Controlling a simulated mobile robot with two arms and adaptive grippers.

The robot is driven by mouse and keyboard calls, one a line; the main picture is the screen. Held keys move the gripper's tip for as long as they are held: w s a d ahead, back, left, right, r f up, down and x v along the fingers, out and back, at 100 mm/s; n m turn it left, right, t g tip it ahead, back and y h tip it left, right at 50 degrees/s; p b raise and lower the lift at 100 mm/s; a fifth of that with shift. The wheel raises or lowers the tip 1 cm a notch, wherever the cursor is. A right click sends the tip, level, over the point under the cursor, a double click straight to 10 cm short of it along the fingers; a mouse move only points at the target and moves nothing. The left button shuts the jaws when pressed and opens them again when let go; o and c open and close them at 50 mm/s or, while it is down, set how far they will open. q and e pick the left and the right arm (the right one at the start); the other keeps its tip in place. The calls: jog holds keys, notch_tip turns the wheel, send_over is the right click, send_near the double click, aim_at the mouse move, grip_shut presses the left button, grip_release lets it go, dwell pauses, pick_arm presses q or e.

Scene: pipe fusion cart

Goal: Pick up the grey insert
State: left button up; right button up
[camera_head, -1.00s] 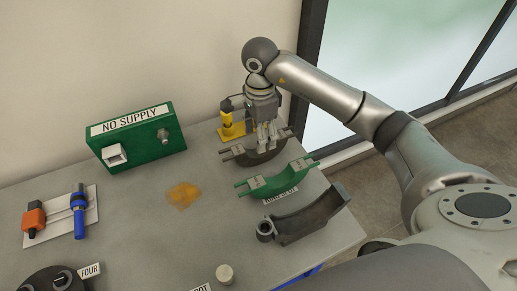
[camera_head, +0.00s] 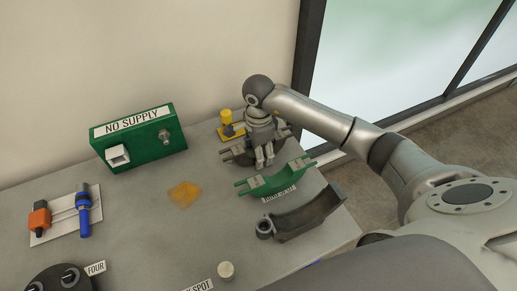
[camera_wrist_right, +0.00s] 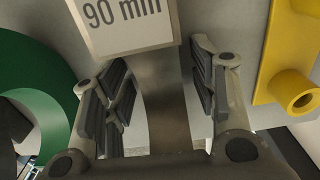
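The grey insert (camera_head: 240,152) is a curved half-ring with flat end tabs, at the back right of the table in the head view. My right gripper (camera_head: 264,160) is over it from above and hides its middle. In the right wrist view, a grey bar of the insert (camera_wrist_right: 162,100) with a "90 mm" label lies between the two fingers (camera_wrist_right: 160,103). The fingers are apart, one on each side, with narrow gaps showing, so the gripper looks open. My left gripper is in neither view.
A green insert (camera_head: 276,181) lies just in front, then a dark curved clamp piece (camera_head: 308,218). A yellow fixture (camera_head: 228,127) stands close behind the gripper. A green "NO SUPPLY" box (camera_head: 139,142) is at the back left. Table around the orange patch (camera_head: 185,194) is mostly clear.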

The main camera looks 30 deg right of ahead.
grip_shut()
jog(key=shift+w+r, duration=0.1)
jog(key=shift+r, duration=0.05)
